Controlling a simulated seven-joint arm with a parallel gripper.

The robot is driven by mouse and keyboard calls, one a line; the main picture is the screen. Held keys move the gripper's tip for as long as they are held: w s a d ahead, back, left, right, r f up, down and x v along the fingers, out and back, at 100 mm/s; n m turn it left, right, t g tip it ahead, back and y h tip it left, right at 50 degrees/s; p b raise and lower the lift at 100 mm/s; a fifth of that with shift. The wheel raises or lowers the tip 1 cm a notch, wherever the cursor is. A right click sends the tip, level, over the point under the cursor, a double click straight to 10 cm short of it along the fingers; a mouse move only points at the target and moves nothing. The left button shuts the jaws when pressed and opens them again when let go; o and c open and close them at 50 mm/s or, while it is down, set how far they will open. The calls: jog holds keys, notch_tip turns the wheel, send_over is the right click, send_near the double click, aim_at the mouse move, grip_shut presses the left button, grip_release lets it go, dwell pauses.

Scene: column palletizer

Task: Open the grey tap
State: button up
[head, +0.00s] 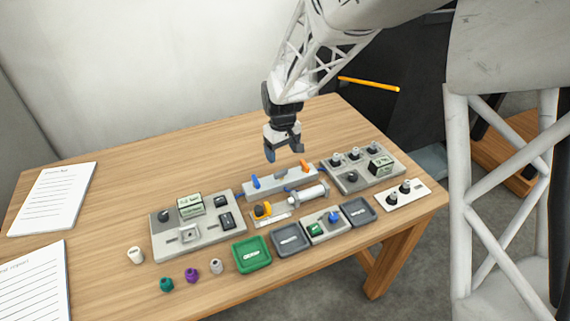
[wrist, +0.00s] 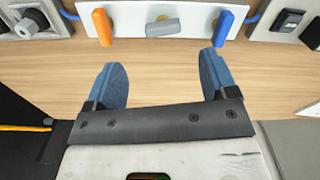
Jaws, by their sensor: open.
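The grey tap (wrist: 165,28) sits in the middle of a pale manifold block (wrist: 185,8), between an orange tap (wrist: 102,27) and a blue tap (wrist: 223,27). Its handle lies lengthwise along the block, while the orange and blue handles point across it. In the head view I see the block (head: 271,187) with its blue tap (head: 255,182) and orange tap (head: 305,165), but the grey tap is hard to make out. My gripper (head: 284,152) is open and empty above the block's far side. In the wrist view its blue fingers (wrist: 161,72) are spread, apart from the grey tap.
Control panels stand left (head: 217,240) and right (head: 388,177) of the block, joined to it by blue hoses. A clear cylinder (head: 308,194), a green tray (head: 252,266) and a grey tray (head: 290,254) lie in front. The wood behind the block is clear.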

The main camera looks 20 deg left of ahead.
aim_at(281, 171)
jog(key=shift+a+f, duration=0.2)
jog(key=shift+a, duration=0.15)
jog(key=shift+f, duration=0.15)
jog(key=shift+f, duration=3.75)
jog(key=shift+c, duration=0.3)
